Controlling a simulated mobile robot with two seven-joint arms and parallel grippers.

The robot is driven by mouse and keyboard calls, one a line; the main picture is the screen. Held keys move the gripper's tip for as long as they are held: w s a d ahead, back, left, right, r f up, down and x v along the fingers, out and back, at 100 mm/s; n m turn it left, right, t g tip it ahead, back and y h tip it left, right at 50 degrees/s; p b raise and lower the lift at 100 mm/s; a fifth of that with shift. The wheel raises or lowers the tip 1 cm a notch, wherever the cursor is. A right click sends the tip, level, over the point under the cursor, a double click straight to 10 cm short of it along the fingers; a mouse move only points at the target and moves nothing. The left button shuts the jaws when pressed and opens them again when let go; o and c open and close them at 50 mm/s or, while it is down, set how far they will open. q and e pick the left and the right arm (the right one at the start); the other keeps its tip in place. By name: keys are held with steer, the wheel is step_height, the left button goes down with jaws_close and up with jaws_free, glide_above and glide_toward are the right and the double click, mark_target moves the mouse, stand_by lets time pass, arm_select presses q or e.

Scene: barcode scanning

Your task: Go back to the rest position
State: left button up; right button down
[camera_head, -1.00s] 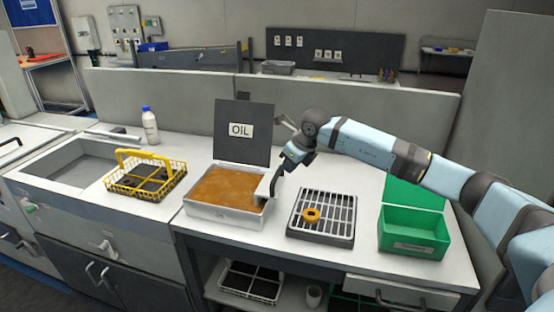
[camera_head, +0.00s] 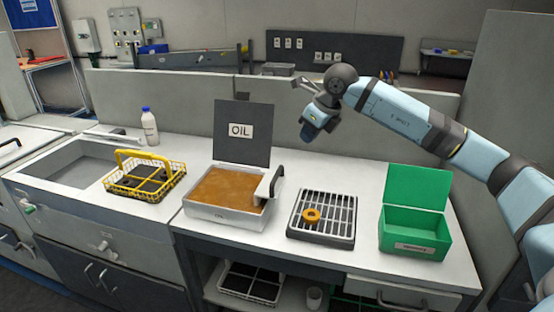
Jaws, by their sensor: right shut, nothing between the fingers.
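My right gripper (camera_head: 308,137) is raised above the counter, behind the metal grate and right of the oil lid. It is shut and empty, with its fingers pointing down. The arm comes in from the right edge. Below and left of it, a light grey part with a dark handle (camera_head: 277,180) sits at the right rim of the oil bath (camera_head: 222,218). The gripper is clear of this handle. My left gripper is not in view.
A dark grate (camera_head: 318,233) carries an orange ring (camera_head: 311,216). An open green box (camera_head: 412,241) stands to the right. A yellow wire basket (camera_head: 148,197) and a white bottle (camera_head: 150,128) stand left. The upright OIL lid (camera_head: 243,150) and partition rise behind.

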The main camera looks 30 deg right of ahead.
stand_by(0.8)
steer(key=s+a+f+m+t+y+p, duration=0.1)
steer(key=s+a+f+m+y+p, duration=0.15)
steer(key=a+y, duration=0.45)
steer(key=s+a+f+m+t+y+p, duration=0.2)
steer(key=s+a+f+m+y, duration=0.15)
steer(key=a, duration=0.85)
steer(key=s+a+f+m+t+y+p, duration=0.1)
steer(key=s+a+f+m+y+p, duration=0.25)
steer(key=a, duration=0.55)
steer(key=s+d+f+m+t+h+p, duration=0.1)
steer(key=s+f+m+t+h+p, duration=0.1)
steer(key=s+f+m+h, duration=1)
steer(key=s+f+m+p, duration=0.1)
steer(key=s+f+m, duration=0.6)
steer(key=m, duration=0.8)
step_height(320, 180, down, 2)
steer(key=shift+s+f+h+p, duration=0.15)
steer(key=shift+s+h+p, duration=0.15)
steer(key=shift+s, duration=0.1)
steer(key=shift+d+m, duration=0.1)
steer(key=shift+m, duration=0.15)
